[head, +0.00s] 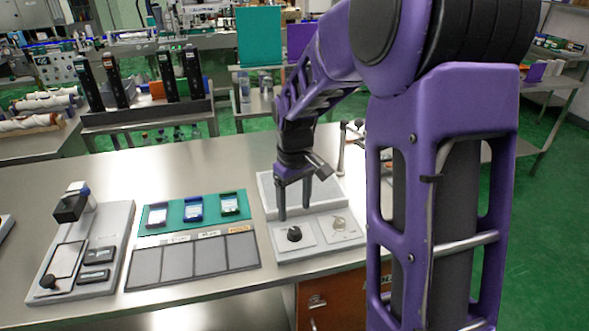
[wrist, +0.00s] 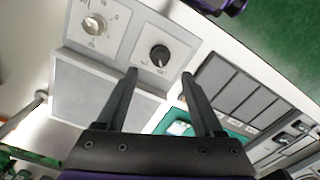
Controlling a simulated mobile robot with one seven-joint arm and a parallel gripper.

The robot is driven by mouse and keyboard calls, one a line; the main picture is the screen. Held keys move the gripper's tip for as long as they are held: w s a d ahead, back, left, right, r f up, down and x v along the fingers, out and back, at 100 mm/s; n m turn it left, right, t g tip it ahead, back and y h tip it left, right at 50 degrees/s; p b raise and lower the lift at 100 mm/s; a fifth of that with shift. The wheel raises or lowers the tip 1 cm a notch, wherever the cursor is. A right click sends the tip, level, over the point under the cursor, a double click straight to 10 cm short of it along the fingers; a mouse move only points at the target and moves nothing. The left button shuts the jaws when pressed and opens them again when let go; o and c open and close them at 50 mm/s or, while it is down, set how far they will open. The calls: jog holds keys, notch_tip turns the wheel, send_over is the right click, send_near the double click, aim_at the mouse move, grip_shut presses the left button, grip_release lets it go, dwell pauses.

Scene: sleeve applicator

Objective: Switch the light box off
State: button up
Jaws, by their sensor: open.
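A pale grey box, apparently the light box (head: 266,193), stands at the table's front edge with a flat grey panel at its back. Its panel also shows in the wrist view (wrist: 95,95). On its front are a black knob (head: 294,234) on a white plate and a silver knob (head: 339,223) on another. The wrist view shows the black knob (wrist: 159,55) and the silver knob (wrist: 94,24) with dial marks. My gripper (head: 294,212) points down above the box, open and empty. In the wrist view its fingertips (wrist: 159,75) flank the line to the black knob, apart from it.
Left of the box lie a dark panelled tray (head: 195,259) and a green mat (head: 175,217) with several small cases. A grey device (head: 119,230) with a black head stands further left. A thin metal post (head: 341,150) rises behind the box. Bare table lies behind the mat.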

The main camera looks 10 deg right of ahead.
notch_tip(320, 180, up, 10)
jog(key=p, duration=0.1)
jog(key=shift+r, duration=0.2)
